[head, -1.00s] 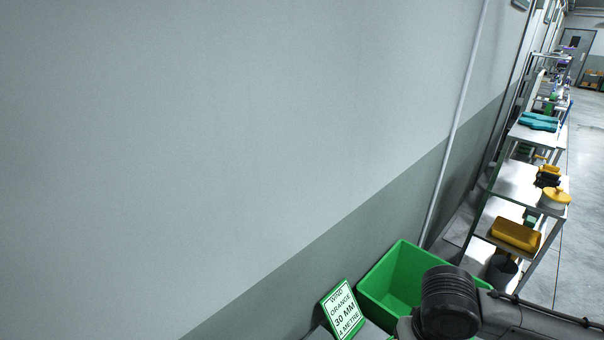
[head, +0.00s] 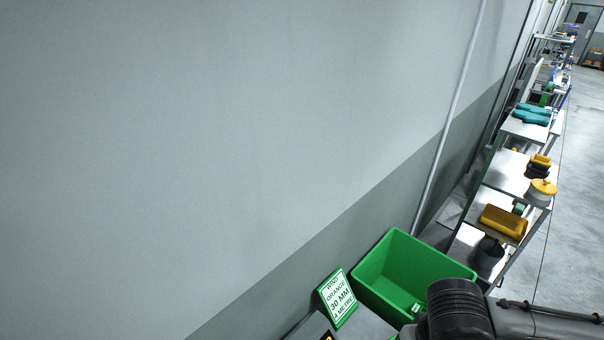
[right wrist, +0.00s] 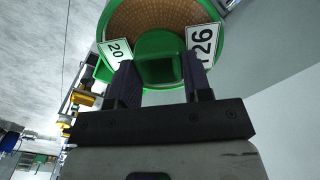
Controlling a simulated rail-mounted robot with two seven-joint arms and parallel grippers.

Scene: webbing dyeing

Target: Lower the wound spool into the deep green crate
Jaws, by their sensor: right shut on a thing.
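The deep green crate (head: 388,262) stands at the bottom right of the head view, close to the wall. The part of its inside that shows looks empty, and my right arm hides its near right corner. In the right wrist view my right gripper (right wrist: 158,80) is shut on the green hub of the wound spool (right wrist: 150,22). The spool has a green rim, brown-orange winding and white labels reading 20 and 126. The spool does not show in the head view, so I cannot tell its height over the crate. My left gripper is not in view.
A sign (head: 338,298) reading orange, 30 MM, 4 metre stands just left of the crate. A grey wall fills the left. Metal shelving (head: 515,175) with yellow and teal items runs along the right, with open floor beyond it.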

